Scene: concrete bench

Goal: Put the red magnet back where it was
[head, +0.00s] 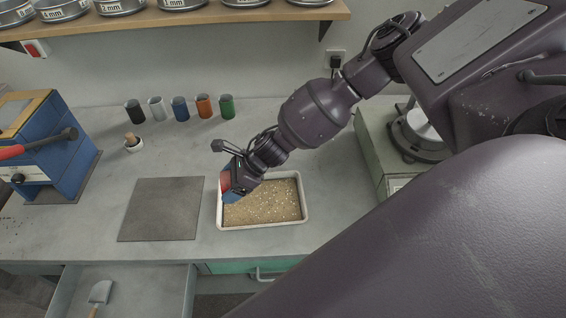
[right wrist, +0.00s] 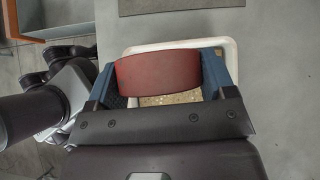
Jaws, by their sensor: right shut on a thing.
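My right gripper (head: 230,189) is shut on the red magnet (head: 225,181), over the left end of a white tray (head: 304,206) of sandy grains. The magnet also shows in the right wrist view (right wrist: 158,72) as a curved dark-red piece between the two blue fingers. It covers part of the tray there. Whether the magnet touches the grains or hangs above them, I cannot tell. My left gripper is not in view.
A dark square mat (head: 161,209) lies left of the tray. Several coloured cups (head: 180,109) stand at the back. A blue machine (head: 57,150) with a red-handled lever stands at left. An open drawer (head: 125,288) juts out in front. A green-grey box (head: 374,143) stands right.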

